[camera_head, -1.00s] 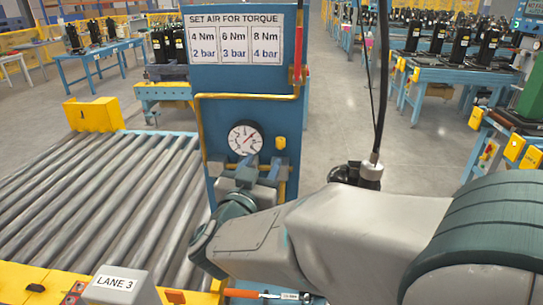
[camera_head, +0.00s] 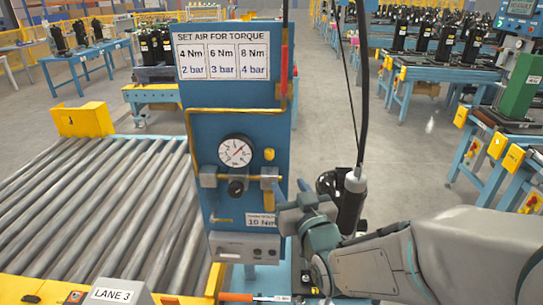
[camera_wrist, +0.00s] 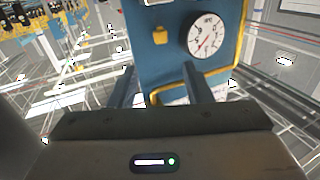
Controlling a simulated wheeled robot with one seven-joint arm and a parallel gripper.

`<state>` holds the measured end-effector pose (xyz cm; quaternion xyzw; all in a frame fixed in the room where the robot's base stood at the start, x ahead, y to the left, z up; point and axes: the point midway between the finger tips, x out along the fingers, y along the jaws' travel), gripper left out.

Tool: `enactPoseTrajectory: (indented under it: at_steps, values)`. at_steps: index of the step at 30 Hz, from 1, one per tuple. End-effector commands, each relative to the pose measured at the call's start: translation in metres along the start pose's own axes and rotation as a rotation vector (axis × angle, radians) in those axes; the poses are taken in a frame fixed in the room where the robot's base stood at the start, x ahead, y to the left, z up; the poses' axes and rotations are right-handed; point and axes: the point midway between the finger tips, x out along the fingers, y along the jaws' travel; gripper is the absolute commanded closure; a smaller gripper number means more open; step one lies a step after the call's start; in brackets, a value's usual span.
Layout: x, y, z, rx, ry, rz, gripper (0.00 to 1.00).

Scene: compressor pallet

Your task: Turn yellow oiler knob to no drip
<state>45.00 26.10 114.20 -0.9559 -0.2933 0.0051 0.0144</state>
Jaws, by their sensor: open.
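The small yellow oiler knob (camera_head: 269,154) sits on the blue panel (camera_head: 205,125), right of the round pressure gauge (camera_head: 235,151). My gripper (camera_head: 287,186) is just below and right of the knob in the head view, near the panel's right edge. In the wrist view my gripper (camera_wrist: 161,82) is open, with two dark fingers spread apart and nothing between them. The yellow knob (camera_wrist: 163,36) shows beyond the fingertips, apart from them, and the gauge (camera_wrist: 206,36) is to its right. Marks on the knob are too small to read.
A black regulator knob (camera_head: 236,188) sits under the gauge. A yellow pipe (camera_head: 235,110) runs above it, below the torque sign (camera_head: 221,57). A dark hanging tool (camera_head: 351,203) is close to my wrist. A roller conveyor (camera_head: 95,205) lies left.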

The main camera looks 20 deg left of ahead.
Motion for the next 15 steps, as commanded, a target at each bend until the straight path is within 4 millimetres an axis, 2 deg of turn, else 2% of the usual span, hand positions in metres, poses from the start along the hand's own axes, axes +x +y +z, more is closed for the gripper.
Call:
enactPoseTrajectory:
  at_steps: [10, 15]
  values:
    - [0.024, 0.000, -0.003, -0.005, -0.003, 0.000, 0.55]
    - [0.049, -0.001, -0.002, -0.004, 0.000, -0.002, 0.55]
